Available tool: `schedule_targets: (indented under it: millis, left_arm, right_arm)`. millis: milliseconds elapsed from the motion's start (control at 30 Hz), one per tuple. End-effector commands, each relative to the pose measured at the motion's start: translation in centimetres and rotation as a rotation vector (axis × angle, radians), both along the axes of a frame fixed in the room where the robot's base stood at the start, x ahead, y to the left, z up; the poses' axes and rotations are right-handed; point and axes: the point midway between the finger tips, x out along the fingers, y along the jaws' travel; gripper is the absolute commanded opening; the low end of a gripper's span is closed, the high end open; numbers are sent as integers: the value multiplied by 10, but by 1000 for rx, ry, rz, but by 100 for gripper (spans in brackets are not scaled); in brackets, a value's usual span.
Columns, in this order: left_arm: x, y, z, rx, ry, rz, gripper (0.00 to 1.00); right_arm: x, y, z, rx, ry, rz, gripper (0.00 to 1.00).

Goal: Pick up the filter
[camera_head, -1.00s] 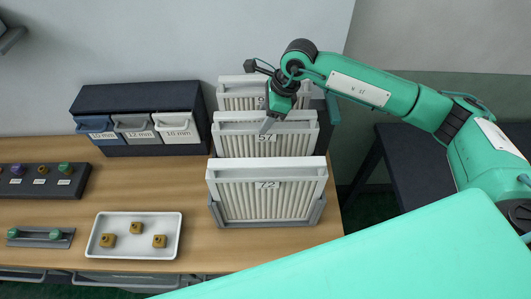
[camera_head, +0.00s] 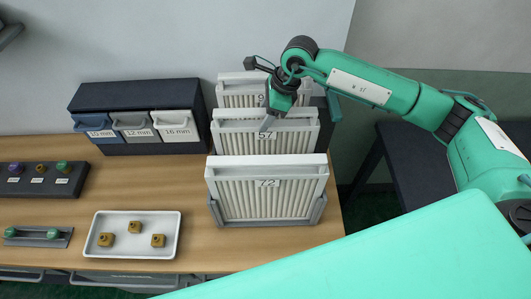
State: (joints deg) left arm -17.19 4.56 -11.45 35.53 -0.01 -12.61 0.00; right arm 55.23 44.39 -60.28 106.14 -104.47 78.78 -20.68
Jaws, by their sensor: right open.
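Three white pleated filters stand upright in a row in grey holders on the table. The front filter (camera_head: 267,198) carries the label 72. The middle filter (camera_head: 235,137) carries the label 57. The back filter (camera_head: 237,92) has a label mostly hidden behind my right gripper. My right gripper (camera_head: 267,125) is open and points down at the top edge of the middle filter, just above its label. I cannot tell whether it touches the filter. My left gripper is not in view.
A dark cabinet (camera_head: 137,95) with three small labelled drawers stands at the back left. A white tray (camera_head: 133,250) with three brass-coloured pieces lies at the front. A dark panel (camera_head: 40,187) with knobs and a grey plate (camera_head: 38,237) lie left. Table between is clear.

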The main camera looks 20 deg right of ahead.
Motion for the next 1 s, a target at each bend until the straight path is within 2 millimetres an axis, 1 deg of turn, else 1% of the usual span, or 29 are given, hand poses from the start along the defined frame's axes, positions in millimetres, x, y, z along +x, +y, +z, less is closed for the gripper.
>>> schedule_targets:
  millis: [300, 367, 400, 467, 500, 567, 1000]
  left_arm:
    - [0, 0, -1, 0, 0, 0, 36]
    - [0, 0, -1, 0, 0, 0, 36]
    - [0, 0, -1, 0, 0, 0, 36]
    - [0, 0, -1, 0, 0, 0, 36]
    - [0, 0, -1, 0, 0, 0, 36]
    - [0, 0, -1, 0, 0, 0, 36]
    - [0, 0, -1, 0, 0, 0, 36]
  right_arm:
    - [0, 0, 0, 0, 0, 0, 51]
    - [0, 0, 0, 0, 0, 0, 39]
    - [0, 0, 0, 0, 0, 0, 31]
    - [0, 0, 0, 0, 0, 0, 20]
    - [0, 0, 0, 0, 0, 0, 12]
    - [0, 0, 0, 0, 0, 0, 0]
    - [0, 0, 0, 0, 0, 0, 0]
